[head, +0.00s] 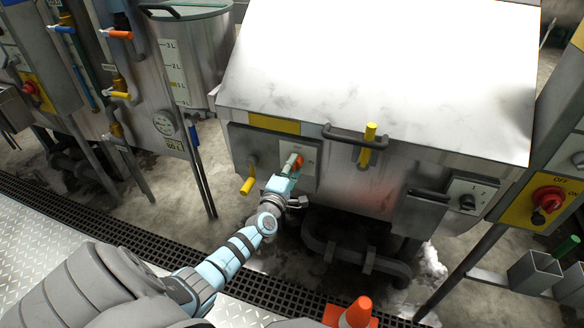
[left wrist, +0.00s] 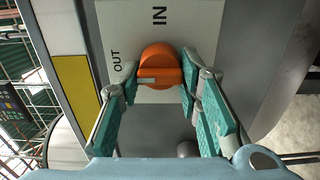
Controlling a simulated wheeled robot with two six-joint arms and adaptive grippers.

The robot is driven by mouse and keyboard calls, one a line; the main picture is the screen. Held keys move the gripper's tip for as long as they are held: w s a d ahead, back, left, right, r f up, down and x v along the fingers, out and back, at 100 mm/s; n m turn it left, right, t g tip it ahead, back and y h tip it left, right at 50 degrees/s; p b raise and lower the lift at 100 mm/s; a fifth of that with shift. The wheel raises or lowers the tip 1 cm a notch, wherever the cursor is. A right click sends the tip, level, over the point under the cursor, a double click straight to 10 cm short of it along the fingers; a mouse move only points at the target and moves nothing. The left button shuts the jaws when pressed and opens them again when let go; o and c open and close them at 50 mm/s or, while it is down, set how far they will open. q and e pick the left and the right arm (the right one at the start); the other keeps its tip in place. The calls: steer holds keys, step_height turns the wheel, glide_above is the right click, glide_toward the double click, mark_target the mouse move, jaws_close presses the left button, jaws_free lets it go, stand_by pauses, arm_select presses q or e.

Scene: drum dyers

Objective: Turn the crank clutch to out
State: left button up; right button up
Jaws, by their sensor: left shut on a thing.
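The crank clutch is an orange round knob (left wrist: 160,68) on a pale plate marked OUT and IN in the left wrist view. OUT stands to its upper left and IN above it. A grey pointer mark lies on the knob's left half and points left, toward the OUT side rather than IN. In the head view the knob (head: 293,162) shows on the front of the steel drum dyer (head: 330,150). My left gripper (left wrist: 158,83) has its teal fingers on both sides of the knob and is shut on it. My right gripper is not in view.
A yellow crank handle (head: 248,185) sticks out just left of the knob. A dark lid handle (head: 350,136) with a yellow latch is above right. Dark pipes (head: 355,255) run below the drum. An orange cone (head: 357,312) stands at the bottom.

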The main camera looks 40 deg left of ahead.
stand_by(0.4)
arm_select(q)
steer(key=o, duration=1.1)
steer(key=shift+o, duration=0.2)
steer(key=v, duration=1.2)
